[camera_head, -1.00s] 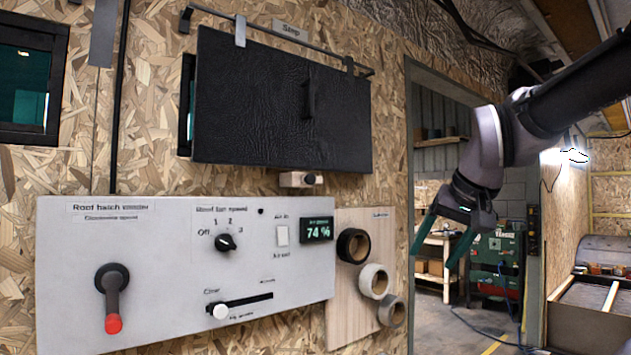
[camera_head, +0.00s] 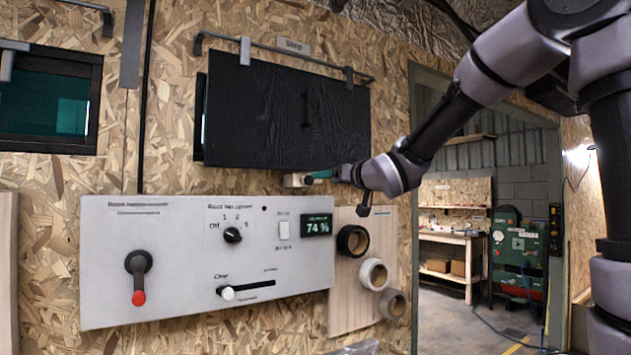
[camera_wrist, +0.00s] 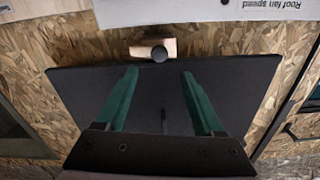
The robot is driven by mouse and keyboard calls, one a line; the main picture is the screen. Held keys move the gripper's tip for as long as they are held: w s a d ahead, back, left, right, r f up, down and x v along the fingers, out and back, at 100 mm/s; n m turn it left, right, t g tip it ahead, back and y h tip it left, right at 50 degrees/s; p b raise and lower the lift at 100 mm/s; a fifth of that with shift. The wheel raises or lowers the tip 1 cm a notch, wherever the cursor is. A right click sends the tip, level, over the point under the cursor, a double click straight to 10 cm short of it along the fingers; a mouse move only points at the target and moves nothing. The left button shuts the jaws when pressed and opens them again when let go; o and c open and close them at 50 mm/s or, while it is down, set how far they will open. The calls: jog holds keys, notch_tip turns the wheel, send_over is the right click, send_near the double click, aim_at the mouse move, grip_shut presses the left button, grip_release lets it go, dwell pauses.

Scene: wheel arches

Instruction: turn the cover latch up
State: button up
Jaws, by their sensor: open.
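The cover latch (camera_head: 293,180) is a small wooden block with a dark round knob, on the wall just under the lower edge of the black cover (camera_head: 280,120). In the wrist view, which is upside down, the latch block (camera_wrist: 140,49) and knob (camera_wrist: 160,54) show beyond the cover's edge. My gripper (camera_head: 319,175) is close to the right of the latch in the head view. In the wrist view my gripper (camera_wrist: 160,73) is open and empty, its two green fingers over the cover, with the knob centred between and just beyond the tips. No contact with the knob shows.
A grey control panel (camera_head: 180,305) with a red-tipped lever, dial, switch and slider lies just below. A wooden board (camera_head: 340,300) with several tape rolls hangs beside it. A metal rail (camera_head: 280,48) runs above the cover. A doorway opens to the right.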

aim_at(310, 180)
jog(key=x, duration=0.9)
jog(key=shift+w, duration=0.1)
grip_shut()
